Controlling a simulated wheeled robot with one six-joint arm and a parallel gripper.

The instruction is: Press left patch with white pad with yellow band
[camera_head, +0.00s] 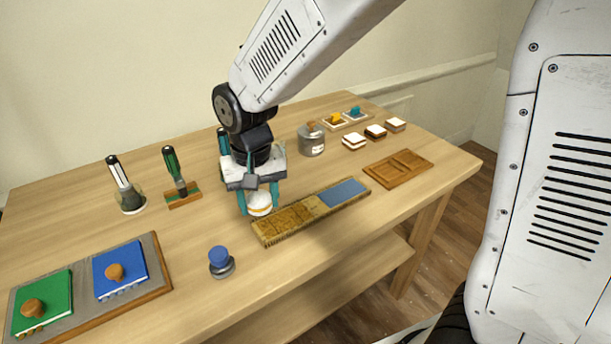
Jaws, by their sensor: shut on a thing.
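A long narrow gilt board (313,211) lies at the table's front middle. Its left patch (288,219) is gold-brown and patterned; the right patch (343,192) is plain blue. My gripper (259,195) points down with its teal fingers shut on a round white pad with a yellow band (259,205). The pad is close to the board's left end, behind it in this view. I cannot tell whether it touches the board or the table. The fingers hide part of the pad's sides.
A blue-topped jar (220,262) stands front left of the board. A tray (156,264) with green and blue books lies left. Brush-like tools (122,183) stand behind. A grey pot (312,140), several small blocks (376,132) and a brown wooden tray (398,168) are right.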

